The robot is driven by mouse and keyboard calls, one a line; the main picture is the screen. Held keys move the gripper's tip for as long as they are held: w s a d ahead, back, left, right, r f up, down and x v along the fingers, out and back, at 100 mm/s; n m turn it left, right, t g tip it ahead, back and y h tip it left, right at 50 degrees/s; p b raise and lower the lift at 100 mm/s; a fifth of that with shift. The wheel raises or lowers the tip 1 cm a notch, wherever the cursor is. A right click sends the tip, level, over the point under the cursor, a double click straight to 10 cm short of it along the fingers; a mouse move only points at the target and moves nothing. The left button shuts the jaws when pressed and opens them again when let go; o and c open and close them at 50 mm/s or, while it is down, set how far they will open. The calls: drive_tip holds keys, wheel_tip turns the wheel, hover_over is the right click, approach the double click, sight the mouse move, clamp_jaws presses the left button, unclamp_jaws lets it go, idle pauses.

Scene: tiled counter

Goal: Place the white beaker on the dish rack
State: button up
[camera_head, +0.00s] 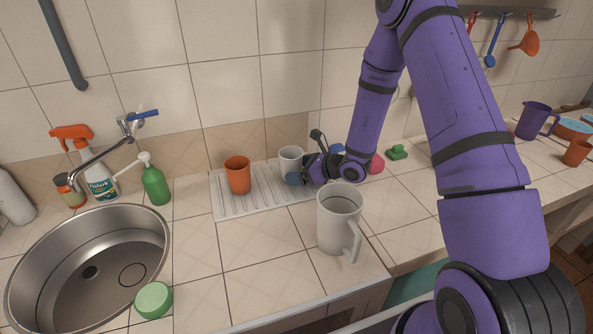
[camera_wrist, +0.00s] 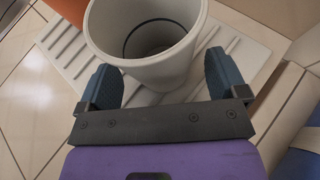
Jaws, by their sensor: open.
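The white beaker (camera_head: 291,158) stands upright on the white ribbed dish rack (camera_head: 262,199), near its back right. In the wrist view the beaker (camera_wrist: 145,45) fills the upper middle, and I look down into its empty inside. My gripper (camera_head: 303,174) is low at the right end of the rack, beside the beaker. In the wrist view my gripper (camera_wrist: 163,80) is open, with one blue-grey finger on each side of the beaker's near part. I cannot tell whether either finger touches it. The ribs of the rack (camera_wrist: 232,47) show around the beaker.
An orange cup (camera_head: 237,175) stands on the rack left of the beaker. A large white mug (camera_head: 338,222) stands in front of my gripper. A red object (camera_head: 376,163) and green object (camera_head: 397,152) lie to the right. The sink (camera_head: 75,260) is at left.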

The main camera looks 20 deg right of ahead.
drive_tip(key=v, duration=1)
drive_tip(key=shift+s+d+r, duration=0.1)
drive_tip(key=shift+s+d, duration=0.1)
drive_tip(key=shift+s, duration=0.05)
drive_tip(key=s+a+r+n+g, duration=0.4)
drive_tip(key=s+r+n, duration=0.35)
drive_tip(key=r, duration=0.25)
drive_tip(key=s+a+r+n+g, duration=0.3)
drive_tip(key=s+a+r+n, duration=0.25)
drive_tip(key=r+n, duration=0.35)
drive_tip(key=s+d+r+n+t+h, duration=0.1)
drive_tip(key=s+d+r+n+h, duration=0.3)
drive_tip(key=s, duration=0.4)
drive_tip(key=s+d+r+n+t+h, duration=0.2)
drive_tip(key=s+d+r+n+h, duration=0.2)
drive_tip(key=s+r, duration=0.4)
drive_tip(key=shift+s+n+h, duration=0.2)
drive_tip(key=shift+n+h, duration=0.5)
drive_tip(key=shift+n, duration=0.55)
drive_tip(key=shift+a, duration=0.1)
